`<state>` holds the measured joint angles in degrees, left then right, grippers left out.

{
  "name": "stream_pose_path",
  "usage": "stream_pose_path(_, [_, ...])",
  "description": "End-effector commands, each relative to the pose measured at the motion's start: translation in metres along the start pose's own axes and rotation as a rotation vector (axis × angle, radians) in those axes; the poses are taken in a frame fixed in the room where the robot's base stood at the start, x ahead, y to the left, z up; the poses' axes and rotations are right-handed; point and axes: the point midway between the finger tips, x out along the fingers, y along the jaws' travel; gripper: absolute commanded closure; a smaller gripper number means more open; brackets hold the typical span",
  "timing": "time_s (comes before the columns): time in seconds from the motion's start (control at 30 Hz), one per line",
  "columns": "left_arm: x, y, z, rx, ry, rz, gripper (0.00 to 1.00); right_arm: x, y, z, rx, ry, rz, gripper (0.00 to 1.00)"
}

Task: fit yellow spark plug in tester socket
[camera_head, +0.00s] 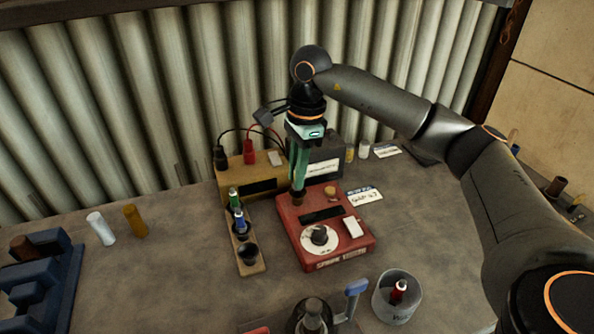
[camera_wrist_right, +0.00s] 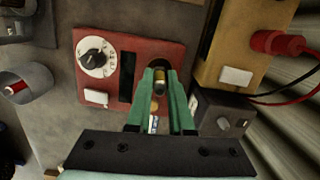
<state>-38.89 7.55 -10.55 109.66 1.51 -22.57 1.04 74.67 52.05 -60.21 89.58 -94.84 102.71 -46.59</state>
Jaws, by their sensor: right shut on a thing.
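The red tester (camera_head: 352,250) sits on the bench with a dial, a dark window and a white switch; it also shows in the right wrist view (camera_wrist_right: 150,50). My right gripper (camera_head: 298,188) points down over the tester's back left corner, at a dark round socket (camera_head: 297,198). In the wrist view its green fingers are shut on the yellow spark plug (camera_wrist_right: 159,77), of which a yellow band and a dark end show. The fingers hide the plug in the head view. I cannot tell whether it is seated or just above the socket. My left gripper is not in view.
A wooden rack (camera_head: 255,268) left of the tester holds a green plug (camera_head: 234,198) and a blue plug (camera_head: 240,222). A yellow box (camera_head: 228,185) with cables stands behind. A blue block (camera_head: 65,265) is far left.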

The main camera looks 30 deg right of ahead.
Motion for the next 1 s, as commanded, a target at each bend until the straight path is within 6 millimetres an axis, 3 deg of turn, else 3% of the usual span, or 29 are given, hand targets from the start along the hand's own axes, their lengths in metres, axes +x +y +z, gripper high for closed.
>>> stream_pose_path(1.0, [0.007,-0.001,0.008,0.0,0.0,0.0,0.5,0.016,0.0,-0.002,0.0,0.0,-0.001,1.0])
